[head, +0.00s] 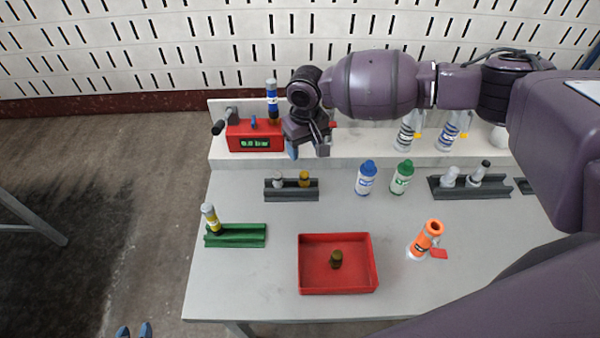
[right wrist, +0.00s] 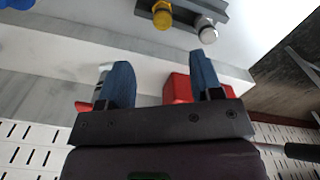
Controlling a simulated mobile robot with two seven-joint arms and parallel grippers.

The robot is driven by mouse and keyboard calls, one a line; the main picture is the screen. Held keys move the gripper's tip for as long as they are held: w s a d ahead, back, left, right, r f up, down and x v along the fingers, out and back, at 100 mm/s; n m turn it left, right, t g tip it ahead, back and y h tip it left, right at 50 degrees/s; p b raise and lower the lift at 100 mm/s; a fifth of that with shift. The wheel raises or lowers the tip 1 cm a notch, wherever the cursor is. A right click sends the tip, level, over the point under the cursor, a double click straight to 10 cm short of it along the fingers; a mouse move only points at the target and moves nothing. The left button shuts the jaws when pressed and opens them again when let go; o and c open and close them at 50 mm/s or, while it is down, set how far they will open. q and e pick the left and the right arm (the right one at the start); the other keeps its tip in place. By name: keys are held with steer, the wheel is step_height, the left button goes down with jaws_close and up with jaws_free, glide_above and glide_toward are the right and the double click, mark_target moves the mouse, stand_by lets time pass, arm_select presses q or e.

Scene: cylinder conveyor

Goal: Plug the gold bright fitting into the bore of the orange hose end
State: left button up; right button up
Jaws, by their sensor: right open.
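The bright gold fitting (head: 305,179) stands in a dark grey rack (head: 291,196) beside a silver fitting (head: 278,181). The gold fitting also shows at the top of the right wrist view (right wrist: 162,14). The orange hose end (head: 430,232) leans in a light holder on the right of the table, its dark bore visible. My right gripper (head: 308,150) is open and empty, above the back ledge and behind the rack; its blue fingers stand apart in the right wrist view (right wrist: 163,78). My left gripper (head: 134,331) shows only its two blue tips, apart, at the bottom left, off the table.
A red tray (head: 375,276) holds a dark brass fitting (head: 337,260). A green rack (head: 250,241) holds a yellow-banded cylinder. Blue (head: 366,178) and green-capped bottles (head: 402,178) stand mid-table. A red gauge box (head: 250,133) is left of my right gripper.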

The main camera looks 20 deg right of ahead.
mark_target(305, 174)
steer(key=shift+s, duration=0.3)
steer(key=shift+s+d+f, duration=0.1)
steer(key=shift+s+f, duration=0.05)
step_height(305, 174, down, 5)
steer(key=shift+r+b, duration=0.15)
steer(key=shift+b, duration=0.25)
steer(key=shift+a+f+b, duration=0.15)
steer(key=shift+f+b, duration=0.1)
steer(key=shift+f, duration=1.15)
steer(key=shift+a+f+b, duration=0.1)
steer(key=shift+f+b, duration=0.1)
steer(key=shift+f, duration=1.2)
arm_select(q)
steer(key=shift+s+f, duration=0.5)
steer(key=shift+f, duration=0.4)
arm_select(e)
steer(key=c, duration=1)
arm_select(q)
steer(key=shift+s+f, duration=0.15)
steer(key=shift+s, duration=0.2)
arm_select(e)
steer(key=shift+r, duration=0.1)
